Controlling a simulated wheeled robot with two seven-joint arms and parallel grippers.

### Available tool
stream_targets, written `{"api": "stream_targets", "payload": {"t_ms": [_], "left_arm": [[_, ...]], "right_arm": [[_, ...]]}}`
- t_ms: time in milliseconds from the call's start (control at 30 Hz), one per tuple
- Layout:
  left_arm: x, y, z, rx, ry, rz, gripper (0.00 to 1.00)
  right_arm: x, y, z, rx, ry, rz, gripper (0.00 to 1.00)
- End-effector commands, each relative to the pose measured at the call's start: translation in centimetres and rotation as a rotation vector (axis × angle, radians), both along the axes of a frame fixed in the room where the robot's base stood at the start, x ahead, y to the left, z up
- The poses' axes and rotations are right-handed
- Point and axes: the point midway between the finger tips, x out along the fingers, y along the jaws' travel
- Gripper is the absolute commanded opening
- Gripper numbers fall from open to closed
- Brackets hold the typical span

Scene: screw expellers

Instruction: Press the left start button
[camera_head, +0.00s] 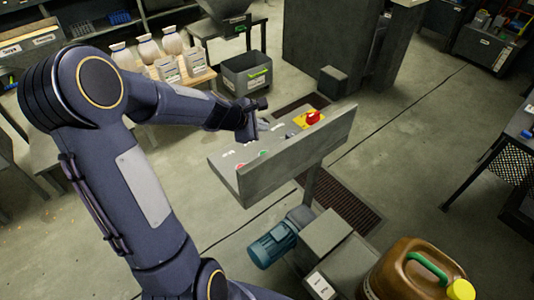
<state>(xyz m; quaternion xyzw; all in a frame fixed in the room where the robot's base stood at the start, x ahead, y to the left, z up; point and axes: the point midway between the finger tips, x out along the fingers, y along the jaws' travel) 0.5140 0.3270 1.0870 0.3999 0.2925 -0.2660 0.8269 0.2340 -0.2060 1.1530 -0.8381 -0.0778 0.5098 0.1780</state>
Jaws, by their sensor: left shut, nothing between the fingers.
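A grey control panel (285,165) with a raised front plate stands in the middle of the view. A green button (264,153) and a red button (240,166) show on its left part, partly cut off by the front plate. My left gripper (258,127) is shut and empty, over the far edge of the panel, beyond the green button. I cannot tell whether it touches the panel. Its wrist hides part of the area behind. My right gripper is not in view.
A blue motor (272,246) and a brown canister (410,270) with a green handle are below the panel. A grey crate (247,74) and a bench with white sacks (147,48) stand behind. The floor right of the panel is largely clear.

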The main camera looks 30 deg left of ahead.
Motion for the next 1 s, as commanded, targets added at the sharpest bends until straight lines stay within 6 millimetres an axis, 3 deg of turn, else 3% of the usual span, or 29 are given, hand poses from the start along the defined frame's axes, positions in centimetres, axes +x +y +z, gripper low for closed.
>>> {"api": "stream_targets", "payload": {"t_ms": [267,800,1000], "left_arm": [[0.0,-0.1,-1.0,0.001,0.0,-0.003,0.0],[0.0,-0.1,-8.1,0.002,-0.001,-0.004,0.0],[0.0,-0.1,-8.9,0.002,-0.001,-0.005,0.0]], "right_arm": [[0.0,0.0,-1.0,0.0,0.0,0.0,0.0],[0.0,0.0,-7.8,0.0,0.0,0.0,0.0],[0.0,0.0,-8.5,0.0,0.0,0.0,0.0]]}}
